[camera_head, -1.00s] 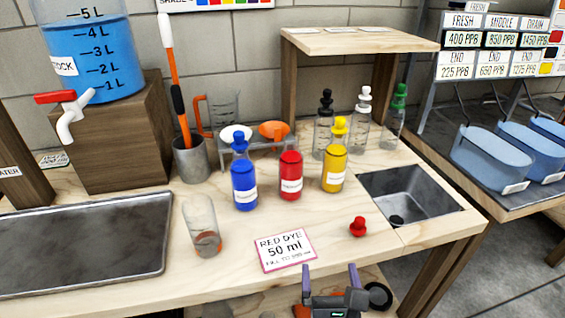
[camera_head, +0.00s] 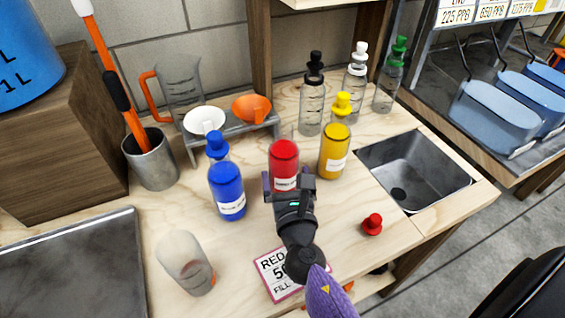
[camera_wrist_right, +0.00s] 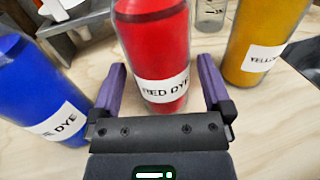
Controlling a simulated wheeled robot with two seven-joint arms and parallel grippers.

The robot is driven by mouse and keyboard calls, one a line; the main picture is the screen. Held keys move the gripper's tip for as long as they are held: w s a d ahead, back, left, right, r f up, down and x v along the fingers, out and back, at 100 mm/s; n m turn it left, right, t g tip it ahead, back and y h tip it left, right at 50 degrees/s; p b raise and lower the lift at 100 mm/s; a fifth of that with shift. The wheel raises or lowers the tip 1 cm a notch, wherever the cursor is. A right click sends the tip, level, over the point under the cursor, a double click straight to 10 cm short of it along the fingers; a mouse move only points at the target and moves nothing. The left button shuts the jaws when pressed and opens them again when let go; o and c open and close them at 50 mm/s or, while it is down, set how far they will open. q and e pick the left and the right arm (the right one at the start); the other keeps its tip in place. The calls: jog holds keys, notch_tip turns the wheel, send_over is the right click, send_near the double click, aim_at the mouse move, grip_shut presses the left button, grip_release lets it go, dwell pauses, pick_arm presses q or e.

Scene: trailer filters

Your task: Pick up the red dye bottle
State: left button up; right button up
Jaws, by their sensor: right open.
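The red dye bottle (camera_head: 284,160) stands upright on the wooden counter between the blue and yellow bottles, without its cap. My right gripper (camera_head: 290,184) is open in front of it. In the right wrist view the red dye bottle (camera_wrist_right: 155,50) stands between the two purple fingers of the right gripper (camera_wrist_right: 162,92), one on each side. I see a gap beside the fingers, so they are not closed on it. A red cap (camera_head: 372,224) lies on the counter to the right. My left gripper is not in view.
The blue bottle (camera_head: 227,188) stands close on the left and the yellow bottle (camera_head: 334,152) close on the right. A sign card (camera_head: 272,262) lies under my right arm. A sink (camera_head: 415,168) is at right; a funnel rack (camera_head: 235,135) is behind.

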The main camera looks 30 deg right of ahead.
jog(key=x, duration=0.3)
jog(key=c, duration=1.3)
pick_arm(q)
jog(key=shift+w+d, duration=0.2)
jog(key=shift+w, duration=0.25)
pick_arm(e)
grip_shut()
